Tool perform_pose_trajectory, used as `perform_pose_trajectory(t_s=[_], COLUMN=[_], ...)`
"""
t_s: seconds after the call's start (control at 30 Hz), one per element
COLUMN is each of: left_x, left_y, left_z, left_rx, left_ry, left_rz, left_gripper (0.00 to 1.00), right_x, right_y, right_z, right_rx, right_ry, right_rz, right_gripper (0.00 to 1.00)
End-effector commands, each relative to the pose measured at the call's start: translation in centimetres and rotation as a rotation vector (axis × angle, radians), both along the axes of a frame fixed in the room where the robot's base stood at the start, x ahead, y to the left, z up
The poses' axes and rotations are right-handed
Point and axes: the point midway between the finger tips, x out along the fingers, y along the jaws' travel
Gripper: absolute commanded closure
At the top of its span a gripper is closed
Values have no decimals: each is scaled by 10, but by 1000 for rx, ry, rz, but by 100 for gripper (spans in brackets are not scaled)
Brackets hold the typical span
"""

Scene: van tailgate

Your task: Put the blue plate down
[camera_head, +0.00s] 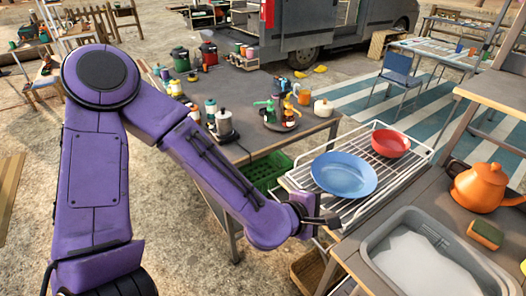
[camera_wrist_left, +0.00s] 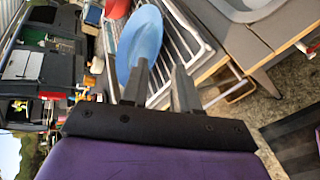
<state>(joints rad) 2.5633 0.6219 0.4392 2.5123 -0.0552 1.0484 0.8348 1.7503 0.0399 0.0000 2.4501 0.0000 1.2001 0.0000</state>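The blue plate (camera_head: 343,174) lies on the white wire rack (camera_head: 385,178), to the left of a red bowl (camera_head: 390,143). My left gripper (camera_head: 325,220) is just in front of the plate's near edge, at the rack's near-left side. In the left wrist view its two fingers (camera_wrist_left: 160,88) stand apart with nothing seen held between them. The blue plate (camera_wrist_left: 142,40) shows beyond the fingertips there, one finger overlapping its near end. Whether that finger touches it I cannot tell. My right gripper is not in view.
A sink basin (camera_head: 430,255) with an orange teapot (camera_head: 480,187) and a sponge (camera_head: 485,235) beside it is at the right. A dark table (camera_head: 245,95) with bottles and jars stands behind my left arm. A green crate (camera_head: 265,172) is left of the rack.

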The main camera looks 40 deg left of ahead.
Motion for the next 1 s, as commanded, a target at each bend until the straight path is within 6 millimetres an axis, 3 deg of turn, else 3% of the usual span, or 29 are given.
perform_pose_trajectory(t_s=[0.1, 0.17, 0.27, 0.37, 0.4, 0.53, 0.6, 0.7, 1.0], left_x=[0, -4, -26, -80, -106, -192, -226, -252, -256], left_y=[0, 4, 21, 56, 73, 126, 147, 164, 167], left_z=[-3, -17, -82, -172, -202, -270, -286, -296, -298], left_rx=[4, 41, 223, 519, 642, 989, 1119, 1219, 1238], left_ry=[4, 28, 144, 324, 394, 586, 648, 692, 698], left_rz=[0, -6, -45, -161, -229, -494, -627, -746, -767], left_gripper=[70, 70, 70, 70, 70, 70, 70, 70, 70], right_x=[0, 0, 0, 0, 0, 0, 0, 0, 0], right_y=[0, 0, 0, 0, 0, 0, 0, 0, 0], right_z=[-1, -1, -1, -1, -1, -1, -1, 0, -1], right_rx=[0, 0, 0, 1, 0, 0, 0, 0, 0], right_ry=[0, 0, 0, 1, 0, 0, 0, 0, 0], right_rz=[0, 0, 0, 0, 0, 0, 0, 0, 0], right_gripper=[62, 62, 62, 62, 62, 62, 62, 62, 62])
